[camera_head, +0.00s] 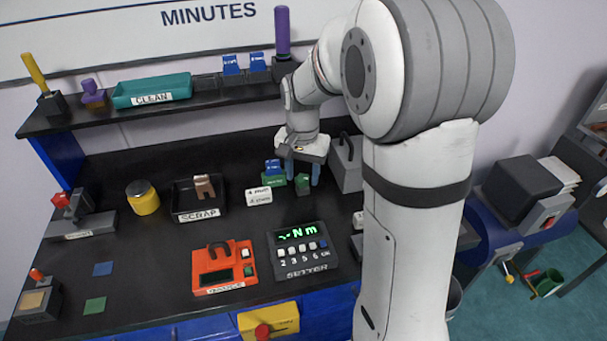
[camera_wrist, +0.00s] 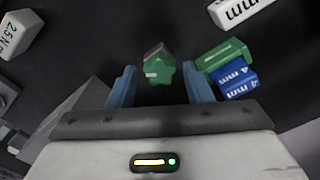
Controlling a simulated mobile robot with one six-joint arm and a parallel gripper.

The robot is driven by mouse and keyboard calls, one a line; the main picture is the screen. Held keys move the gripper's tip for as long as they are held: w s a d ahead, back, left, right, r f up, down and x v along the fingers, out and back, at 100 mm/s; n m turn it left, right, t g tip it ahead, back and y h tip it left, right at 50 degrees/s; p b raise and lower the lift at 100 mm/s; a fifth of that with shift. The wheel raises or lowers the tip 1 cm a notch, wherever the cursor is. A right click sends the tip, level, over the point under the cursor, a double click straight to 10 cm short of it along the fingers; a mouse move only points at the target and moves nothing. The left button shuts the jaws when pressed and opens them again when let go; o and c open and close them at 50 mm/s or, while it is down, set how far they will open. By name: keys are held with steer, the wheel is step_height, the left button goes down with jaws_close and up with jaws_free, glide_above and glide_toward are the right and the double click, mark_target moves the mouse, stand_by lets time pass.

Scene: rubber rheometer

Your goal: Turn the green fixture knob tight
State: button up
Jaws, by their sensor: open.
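The green fixture knob (camera_wrist: 160,70) is star-shaped and sits on a small dark base in the wrist view. In the head view the knob (camera_head: 303,180) shows at the back of the bench, beside a green block. My gripper (camera_wrist: 160,85) is open, with one blue finger on each side of the knob and a visible gap on both sides. In the head view my gripper (camera_head: 303,172) points down over the knob. I cannot tell from these frames whether the fingertips are level with the knob.
A green block (camera_wrist: 224,54) and a blue "4 mm" block (camera_wrist: 236,80) lie close to the right finger. A white label block (camera_head: 259,196), a grey weight with a handle (camera_head: 346,165), the scrap tray (camera_head: 199,215) and the setter (camera_head: 302,250) stand around.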

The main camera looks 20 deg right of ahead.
steer(key=n, duration=0.4)
steer(key=shift+n, duration=0.3)
steer(key=n, duration=0.4)
steer(key=shift+n, duration=0.3)
steer(key=n, duration=0.4)
steer(key=shift+n, duration=0.3)
steer(key=n, duration=0.4)
steer(key=shift+n, duration=0.3)
steer(key=c, duration=0.8)
steer(key=m, duration=0.4)
steer(key=shift+m, duration=0.3)
steer(key=shift+c, duration=0.2)
